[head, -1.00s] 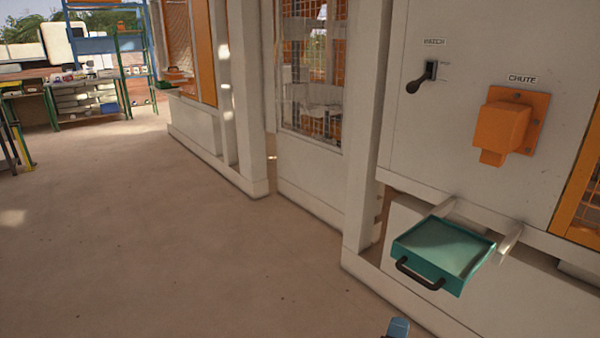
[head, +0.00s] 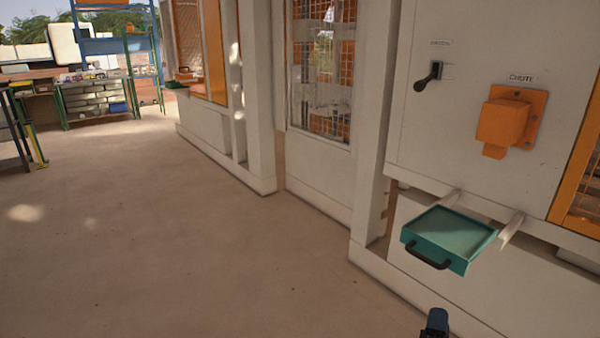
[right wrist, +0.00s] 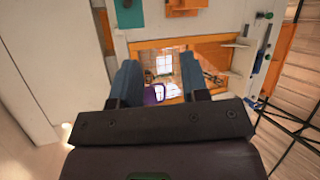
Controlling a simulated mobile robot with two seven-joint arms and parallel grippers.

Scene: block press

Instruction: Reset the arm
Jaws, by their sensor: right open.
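My right gripper (right wrist: 160,82) shows in the right wrist view with its two blue fingers apart and nothing between them. In the head view only a small blue and dark part of it (head: 435,323) shows at the bottom edge, below the green tray and over the floor, touching nothing that I can see. My left gripper is in neither view.
A green tray (head: 450,238) with a dark handle sits on rails below the orange chute (head: 503,122). A black lever (head: 428,77) is on the white panel to the chute's left. Open floor (head: 180,250) lies to the left; shelves (head: 95,98) stand far back.

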